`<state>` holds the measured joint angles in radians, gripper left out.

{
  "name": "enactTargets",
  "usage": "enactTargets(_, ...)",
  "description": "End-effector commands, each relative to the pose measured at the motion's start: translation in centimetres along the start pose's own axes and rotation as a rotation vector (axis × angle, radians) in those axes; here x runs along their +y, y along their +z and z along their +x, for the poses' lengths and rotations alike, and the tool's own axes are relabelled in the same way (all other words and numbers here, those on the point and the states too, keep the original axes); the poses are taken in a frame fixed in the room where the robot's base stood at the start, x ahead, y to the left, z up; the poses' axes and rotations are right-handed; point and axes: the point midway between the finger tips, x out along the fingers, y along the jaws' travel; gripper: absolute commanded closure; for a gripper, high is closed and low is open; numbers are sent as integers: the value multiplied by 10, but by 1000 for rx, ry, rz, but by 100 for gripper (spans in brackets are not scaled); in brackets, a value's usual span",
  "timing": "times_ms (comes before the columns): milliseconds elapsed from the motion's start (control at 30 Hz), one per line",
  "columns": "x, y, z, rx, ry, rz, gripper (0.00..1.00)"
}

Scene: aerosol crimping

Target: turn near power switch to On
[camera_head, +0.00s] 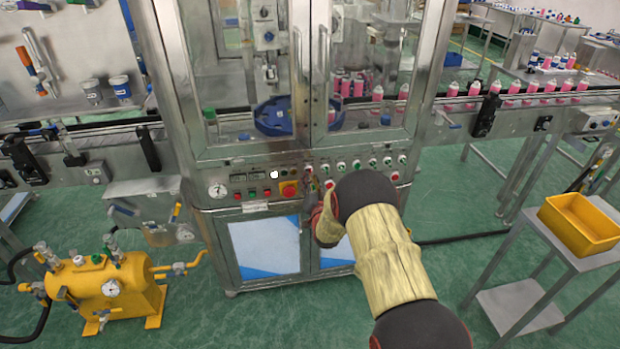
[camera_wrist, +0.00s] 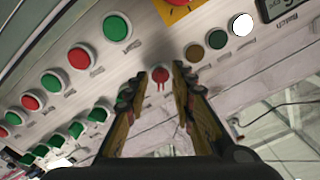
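The control panel (camera_head: 260,184) runs across the front of the steel machine, below its glass doors. In the wrist view, a small round red rotary switch (camera_wrist: 160,76) shows between the fingertips of my gripper (camera_wrist: 162,84). The fingers are apart, one on each side of the switch; I cannot tell whether they touch it. The switch's label and exact pointer position are too small to read. In the head view, my gripper (camera_head: 309,188) is at the panel, right of the big emergency button, and partly hidden by my arm.
In the wrist view, a big red button on a yellow plate (camera_wrist: 178,8) and several red and green buttons (camera_wrist: 117,27) are close by. A white lamp (camera_wrist: 241,25) is at upper right. A yellow tank (camera_head: 105,285) and a yellow bin (camera_head: 580,222) flank the machine.

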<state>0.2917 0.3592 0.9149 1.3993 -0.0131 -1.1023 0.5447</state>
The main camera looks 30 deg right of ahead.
Motion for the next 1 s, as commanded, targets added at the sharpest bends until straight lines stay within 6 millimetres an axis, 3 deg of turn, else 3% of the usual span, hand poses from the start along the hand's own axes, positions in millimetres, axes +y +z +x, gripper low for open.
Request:
enactTargets(300, 0, -1, -64, 0, 0, 0, 75)
enactTargets(500, 0, -1, -93, 0, 0, 0, 75)
enactTargets(700, 0, 0, -105, 1, 0, 0, 75)
enactTargets(1000, 0, 0, -105, 1, 0, 0, 75)
